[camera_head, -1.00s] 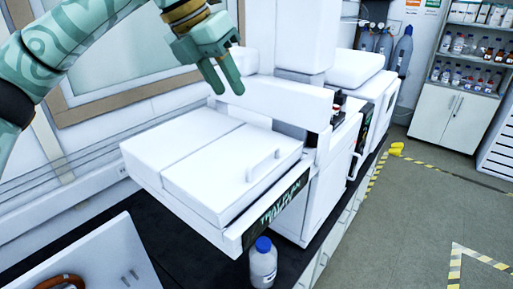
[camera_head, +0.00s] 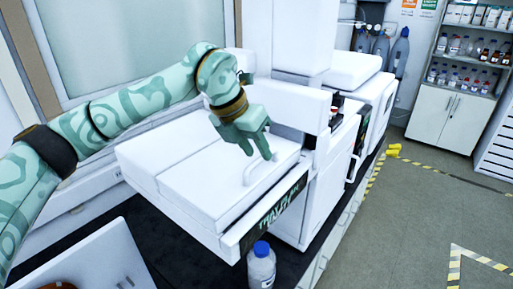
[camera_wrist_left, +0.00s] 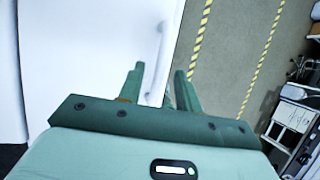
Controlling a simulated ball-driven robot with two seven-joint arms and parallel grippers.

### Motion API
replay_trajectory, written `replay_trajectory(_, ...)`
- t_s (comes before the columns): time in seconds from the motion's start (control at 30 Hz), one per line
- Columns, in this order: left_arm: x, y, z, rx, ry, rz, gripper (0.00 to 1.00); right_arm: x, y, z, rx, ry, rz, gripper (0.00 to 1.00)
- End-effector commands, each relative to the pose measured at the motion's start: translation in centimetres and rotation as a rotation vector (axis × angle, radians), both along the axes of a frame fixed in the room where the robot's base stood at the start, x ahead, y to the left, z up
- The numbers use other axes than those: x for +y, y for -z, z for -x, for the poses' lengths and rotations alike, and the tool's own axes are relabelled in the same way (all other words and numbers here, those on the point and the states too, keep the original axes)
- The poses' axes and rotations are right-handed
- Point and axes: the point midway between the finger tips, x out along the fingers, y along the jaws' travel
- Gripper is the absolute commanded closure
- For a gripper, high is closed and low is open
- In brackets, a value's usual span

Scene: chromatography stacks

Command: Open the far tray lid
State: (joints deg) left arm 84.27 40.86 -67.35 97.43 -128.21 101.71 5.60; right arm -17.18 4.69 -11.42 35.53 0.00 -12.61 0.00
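The white tray lid (camera_head: 195,180) lies flat and closed on the white tray unit, whose dark front label (camera_head: 275,217) shows partly legible lettering. A white bar handle (camera_head: 262,172) stands up near the lid's right end, partly covered by my gripper. My left gripper (camera_head: 259,155) is open, with its green fingers pointing down just above and behind the handle. In the left wrist view the handle (camera_wrist_left: 157,55) lies ahead of the spread fingertips (camera_wrist_left: 160,70), roughly between them. Contact with it cannot be told. My right gripper is not in view.
A blue-capped bottle (camera_head: 261,264) stands on the dark bench by the tray's front corner. A white panel (camera_head: 100,255) is at the lower left. A tall white instrument (camera_head: 300,105) rises behind the lid. The floor (camera_head: 425,200) at right is mostly clear.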

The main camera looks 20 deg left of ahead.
Motion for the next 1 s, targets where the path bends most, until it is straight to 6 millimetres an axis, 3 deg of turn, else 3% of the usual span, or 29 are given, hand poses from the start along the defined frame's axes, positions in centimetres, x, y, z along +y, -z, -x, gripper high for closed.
replay_trajectory(0.4,-0.3,1.0,-0.3,0.000,0.000,0.000,0.66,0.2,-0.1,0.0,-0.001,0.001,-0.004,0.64)
replay_trajectory(0.53,-0.3,1.0,-0.3,0.000,0.000,0.000,1.00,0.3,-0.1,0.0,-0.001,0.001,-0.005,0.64)
replay_trajectory(1.0,0.3,-0.3,-0.5,0.023,-0.003,0.063,1.00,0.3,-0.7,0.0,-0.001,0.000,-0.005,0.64)
